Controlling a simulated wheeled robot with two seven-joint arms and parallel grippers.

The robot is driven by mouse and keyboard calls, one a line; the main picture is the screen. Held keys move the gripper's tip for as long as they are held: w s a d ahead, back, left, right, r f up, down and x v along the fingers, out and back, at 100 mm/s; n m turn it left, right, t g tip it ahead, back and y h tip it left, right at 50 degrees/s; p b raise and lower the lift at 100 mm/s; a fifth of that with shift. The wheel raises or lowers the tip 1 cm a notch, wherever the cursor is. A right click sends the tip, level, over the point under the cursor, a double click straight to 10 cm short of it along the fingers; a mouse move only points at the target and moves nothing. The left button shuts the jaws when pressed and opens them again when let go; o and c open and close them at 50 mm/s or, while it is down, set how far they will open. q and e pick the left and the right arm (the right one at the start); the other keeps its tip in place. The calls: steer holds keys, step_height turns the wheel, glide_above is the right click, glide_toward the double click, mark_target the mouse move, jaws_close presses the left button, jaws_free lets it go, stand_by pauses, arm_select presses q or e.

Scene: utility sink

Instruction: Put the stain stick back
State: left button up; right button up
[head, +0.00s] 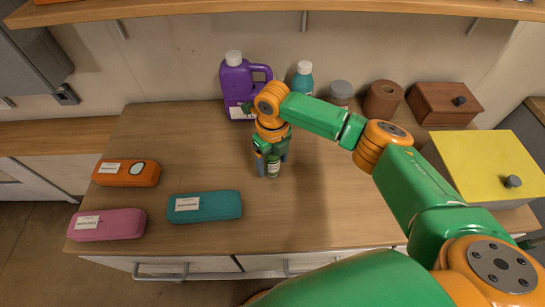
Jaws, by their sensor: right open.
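A small green upright stick with a pale label (273,170), which looks like the stain stick, stands on the wooden counter near its middle. My right gripper (271,160) points down over it, with its fingers open on either side of the stick's upper part. The gripper hides the top of the stick, and I cannot tell whether the fingers touch it. Labelled soft cases lie to the left: an orange case (127,173), a pink case (107,224) and a teal case (205,206). Their label text is too small to read. My left gripper is not in view.
At the back of the counter (325,205) stand a purple jug (236,85), a teal bottle (302,79), a grey-lidded jar (340,92), a brown roll (383,99) and a wooden box (443,103). A yellow-lidded box (485,165) stands at the right. The front middle counter is clear.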

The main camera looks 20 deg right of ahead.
step_height(320, 180, up, 12)
steer(key=shift+r+b, duration=0.1)
steer(key=shift+b, duration=1.05)
